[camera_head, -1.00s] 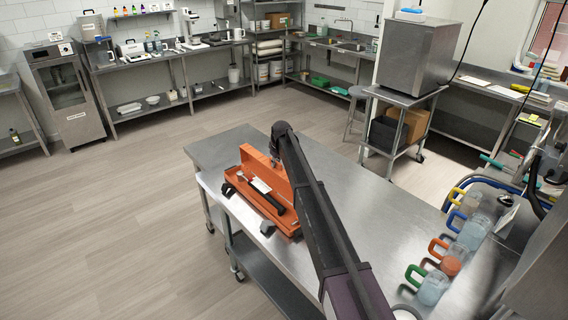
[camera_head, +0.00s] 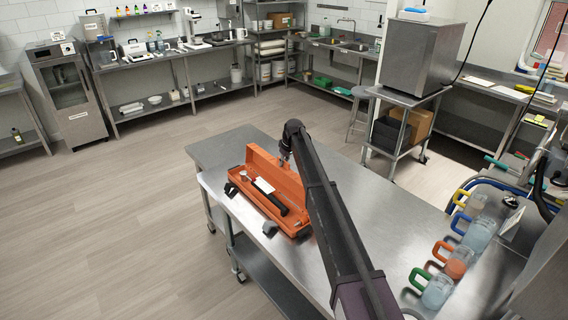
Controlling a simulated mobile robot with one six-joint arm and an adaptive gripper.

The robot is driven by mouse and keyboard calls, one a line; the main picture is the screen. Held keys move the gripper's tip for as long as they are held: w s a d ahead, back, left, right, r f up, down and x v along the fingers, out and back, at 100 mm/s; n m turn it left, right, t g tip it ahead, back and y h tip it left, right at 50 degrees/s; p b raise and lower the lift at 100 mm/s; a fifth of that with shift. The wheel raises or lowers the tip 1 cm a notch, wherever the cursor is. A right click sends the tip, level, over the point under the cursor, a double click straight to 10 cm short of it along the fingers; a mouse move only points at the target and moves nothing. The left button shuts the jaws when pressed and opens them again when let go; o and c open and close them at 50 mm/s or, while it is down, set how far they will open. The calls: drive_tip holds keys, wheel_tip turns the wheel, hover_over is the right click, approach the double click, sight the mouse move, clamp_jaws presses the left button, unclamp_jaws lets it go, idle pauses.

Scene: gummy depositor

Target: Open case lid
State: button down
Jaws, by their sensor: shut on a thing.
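An orange case (camera_head: 238,184) lies on the steel table. Its orange lid (camera_head: 262,165) stands raised along the far long side, so the inside shows. A black-handled tool (camera_head: 268,196), a white label (camera_head: 264,185) and a small metal item (camera_head: 243,175) are in the case. Two dark latches (camera_head: 270,229) show along the near side. My gripper (camera_head: 285,157) is at the top edge of the lid, shut on it. Its fingertips are small and partly hidden by the lid and my arm.
The steel table (camera_head: 214,153) has bare room left of and behind the case. Several jars with coloured handles (camera_head: 437,289) stand at the table's right side. A steel cart (camera_head: 412,98) with a large box-shaped machine (camera_head: 418,58) stands behind.

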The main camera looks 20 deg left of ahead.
drive_tip(key=shift+a, duration=0.1)
drive_tip(key=c, duration=0.7)
unclamp_jaws()
drive_tip(key=shift+f, duration=0.15)
drive_tip(key=p+v, duration=0.5)
drive_tip(key=w+d+p+v, duration=0.1)
drive_tip(key=p+v, duration=0.4)
drive_tip(key=w+p+v, duration=0.1)
drive_tip(key=p+v, duration=0.4)
drive_tip(key=shift+w+d+r, duration=0.15)
drive_tip(key=shift+d+r, duration=0.15)
drive_tip(key=shift+d, duration=0.05)
idle(1.1)
idle(0.5)
